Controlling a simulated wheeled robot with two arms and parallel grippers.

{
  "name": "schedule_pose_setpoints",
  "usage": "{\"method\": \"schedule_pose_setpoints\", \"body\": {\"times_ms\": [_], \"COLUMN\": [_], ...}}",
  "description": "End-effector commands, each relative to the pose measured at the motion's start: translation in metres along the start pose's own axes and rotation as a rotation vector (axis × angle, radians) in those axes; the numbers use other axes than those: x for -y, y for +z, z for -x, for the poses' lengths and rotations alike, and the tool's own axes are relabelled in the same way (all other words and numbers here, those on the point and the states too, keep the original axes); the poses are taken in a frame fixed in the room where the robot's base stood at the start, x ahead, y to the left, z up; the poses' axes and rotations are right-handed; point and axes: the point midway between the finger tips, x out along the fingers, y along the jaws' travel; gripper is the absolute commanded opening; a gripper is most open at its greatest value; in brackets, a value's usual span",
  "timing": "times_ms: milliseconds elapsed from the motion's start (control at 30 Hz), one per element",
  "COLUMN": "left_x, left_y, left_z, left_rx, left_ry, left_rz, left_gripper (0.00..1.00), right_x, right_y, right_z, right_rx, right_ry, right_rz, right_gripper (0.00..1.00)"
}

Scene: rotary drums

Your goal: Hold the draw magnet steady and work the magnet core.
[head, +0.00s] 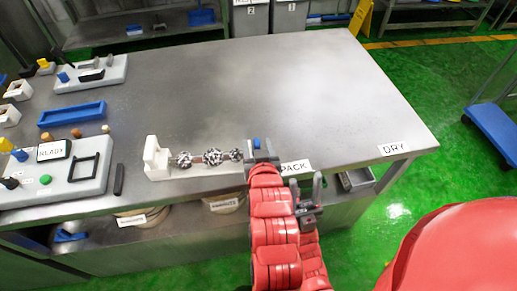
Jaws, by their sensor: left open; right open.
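A white block (157,159) stands near the front edge of the table. A thin rod runs right from it through three black-and-white speckled lumps (213,157). I take this for the draw magnet and its core, but cannot tell which part is which. My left gripper (262,151) is open at the rod's right end and hides that end; whether it touches cannot be told. A small blue piece (257,143) shows at its tips. My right gripper (307,193) is open and empty, lower and to the right, near the table's front edge.
The steel table (280,80) is clear behind and right of the rod. Grey panels with knobs, a blue tray (72,114) and a dark bar (119,179) lie at the left. PACK (294,167) and DRY (394,149) labels mark the front edge. Bins stand behind.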

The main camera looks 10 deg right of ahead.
Motion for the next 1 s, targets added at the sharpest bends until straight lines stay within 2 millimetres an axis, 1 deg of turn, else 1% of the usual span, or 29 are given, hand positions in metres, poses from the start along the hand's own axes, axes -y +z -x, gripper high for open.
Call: {"method": "schedule_pose_setpoints", "body": {"times_ms": [33,100,300,433,700,767,800,867,1000], "left_x": [0.002,0.002,0.001,0.000,0.000,0.000,0.000,0.000,0.000], "left_y": [0.000,0.001,-0.001,0.000,0.000,0.000,-0.001,-0.001,-0.001], "left_z": [-0.008,-0.018,-0.039,-0.045,-0.046,-0.046,-0.046,-0.046,-0.046], "left_rx": [0.001,0.003,-0.001,-0.001,-0.002,-0.002,-0.002,-0.002,-0.002], "left_ry": [-0.005,-0.004,-0.003,0.000,0.001,0.001,0.001,0.000,0.000], "left_rz": [0.000,-0.002,-0.001,-0.002,-0.001,-0.001,-0.001,-0.001,-0.001], "left_gripper": [0.57,0.57,0.57,0.57,0.57,0.48,0.41,0.30,0.05], "right_x": [0.000,0.000,0.000,0.000,0.000,0.000,0.000,0.000,0.000], "right_y": [0.000,0.000,0.000,0.000,0.000,0.000,0.000,0.000,0.000], "right_z": [0.000,0.000,0.000,0.000,0.000,0.000,0.000,0.000,0.000], "right_rx": [0.000,0.000,0.000,0.000,0.000,0.000,0.000,0.000,0.000], "right_ry": [0.000,0.000,0.000,0.000,0.000,0.000,0.000,0.000,0.000], "right_rz": [0.000,0.000,0.000,0.000,0.000,0.000,0.000,0.000,0.000], "right_gripper": [0.50,0.50,0.50,0.50,0.50,0.50,0.50,0.50,0.50]}}
